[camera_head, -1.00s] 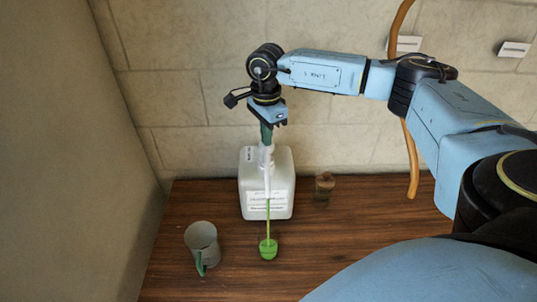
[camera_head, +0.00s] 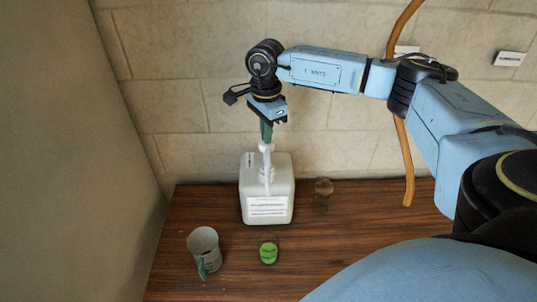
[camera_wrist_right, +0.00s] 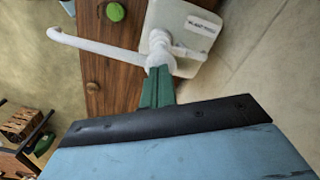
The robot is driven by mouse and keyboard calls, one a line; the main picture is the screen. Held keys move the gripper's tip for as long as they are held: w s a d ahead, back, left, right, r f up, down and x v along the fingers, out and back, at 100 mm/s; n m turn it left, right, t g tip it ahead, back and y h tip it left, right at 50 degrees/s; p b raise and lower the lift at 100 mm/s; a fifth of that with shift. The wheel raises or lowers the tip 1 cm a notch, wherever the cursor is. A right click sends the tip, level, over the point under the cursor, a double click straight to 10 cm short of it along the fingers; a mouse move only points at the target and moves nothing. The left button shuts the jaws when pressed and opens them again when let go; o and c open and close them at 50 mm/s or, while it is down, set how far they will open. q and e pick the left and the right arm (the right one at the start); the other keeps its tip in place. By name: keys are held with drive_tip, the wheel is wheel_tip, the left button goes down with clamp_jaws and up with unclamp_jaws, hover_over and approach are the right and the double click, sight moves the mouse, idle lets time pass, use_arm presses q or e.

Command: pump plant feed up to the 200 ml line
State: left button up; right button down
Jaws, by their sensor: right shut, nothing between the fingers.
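A white jug with a pump (camera_head: 268,205) stands on the wooden table, its label facing me. Its white pump head (camera_head: 267,148) is on top, with a long spout; the spout also shows in the wrist view (camera_wrist_right: 95,48). My right gripper (camera_head: 266,138) is shut and empty, its green fingers pointing down onto the pump head; they appear to touch it. In the wrist view the fingers (camera_wrist_right: 157,85) end at the pump top. My left gripper is out of view.
A grey mug with a green handle (camera_head: 204,248) stands on the left of the table. A small brown object (camera_head: 323,188) is right of the jug. A stone wall rises behind, with an orange hose (camera_head: 408,170) hanging down.

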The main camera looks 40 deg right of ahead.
sight(267, 148)
idle(0.6)
drive_tip(key=shift+s+f+b, duration=0.1)
drive_tip(key=shift+f+b, duration=1.7)
drive_tip(key=shift+f, duration=0.7)
drive_tip(key=shift+r+p, duration=1.85)
drive_tip(key=shift+r, duration=0.8)
drive_tip(key=shift+f, duration=0.15)
drive_tip(key=shift+f+b, duration=1.8)
drive_tip(key=shift+f, duration=0.7)
drive_tip(key=shift+r+p, duration=0.75)
drive_tip(key=shift+r, duration=0.15)
drive_tip(key=shift+r+p, duration=1.1)
drive_tip(key=shift+r, duration=0.65)
